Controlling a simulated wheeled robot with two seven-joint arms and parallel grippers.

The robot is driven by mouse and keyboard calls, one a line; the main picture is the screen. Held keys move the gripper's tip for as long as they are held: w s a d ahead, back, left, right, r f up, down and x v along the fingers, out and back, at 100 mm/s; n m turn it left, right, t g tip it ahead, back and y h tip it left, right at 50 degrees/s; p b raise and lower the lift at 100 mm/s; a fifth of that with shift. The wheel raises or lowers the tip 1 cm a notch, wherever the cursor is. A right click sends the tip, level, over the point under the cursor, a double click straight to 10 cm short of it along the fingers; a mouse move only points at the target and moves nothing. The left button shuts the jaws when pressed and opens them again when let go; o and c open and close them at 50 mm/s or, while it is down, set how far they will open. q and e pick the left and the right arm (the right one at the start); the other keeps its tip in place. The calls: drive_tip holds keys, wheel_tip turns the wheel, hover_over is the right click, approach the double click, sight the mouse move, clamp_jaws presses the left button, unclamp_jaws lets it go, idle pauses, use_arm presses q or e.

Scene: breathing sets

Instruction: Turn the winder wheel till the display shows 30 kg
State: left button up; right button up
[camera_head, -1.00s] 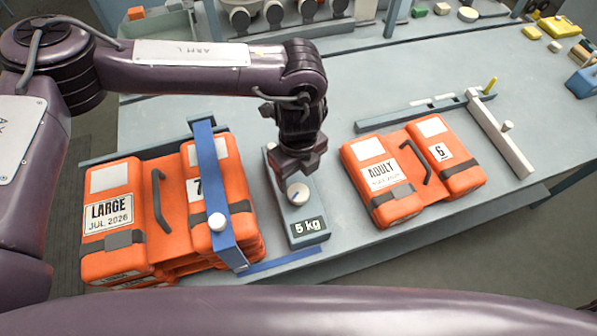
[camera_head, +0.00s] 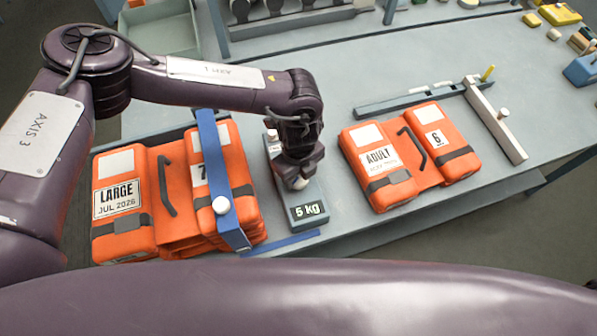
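The winder is a narrow grey box (camera_head: 313,197) on the bench, with a dark display (camera_head: 307,211) at its near end reading 5 kg. A pale round wheel (camera_head: 299,184) sits on top of it, partly hidden by my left gripper. My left gripper (camera_head: 299,176) points down right over the wheel, at or very close to it. Its fingers are dark and small here, so I cannot tell whether they are open or closed on the wheel. My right gripper is out of view.
A stack of orange LARGE life jackets (camera_head: 128,217), crossed by a blue bar (camera_head: 217,180), stands just left of the winder. An orange ADULT life jacket (camera_head: 384,180) lies to its right, before a white bar (camera_head: 497,125). A grey tray (camera_head: 160,42) is at the back left.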

use_arm(q)
drive_tip(key=c, duration=0.4)
drive_tip(key=shift+o, duration=0.2)
drive_tip(key=shift+f+m+b, duration=0.2)
drive_tip(key=shift+m+b, duration=0.8)
drive_tip(key=shift+b, duration=0.25)
drive_tip(key=m+b, duration=1.2)
drive_tip(key=shift+r+m, duration=0.1)
drive_tip(key=shift+m, duration=0.2)
drive_tip(key=m+b, duration=0.2)
drive_tip(key=m, duration=0.3)
drive_tip(key=shift+r, duration=0.15)
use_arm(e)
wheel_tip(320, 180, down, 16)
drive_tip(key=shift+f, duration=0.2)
use_arm(q)
drive_tip(key=shift+w, duration=0.1)
drive_tip(key=o, duration=1)
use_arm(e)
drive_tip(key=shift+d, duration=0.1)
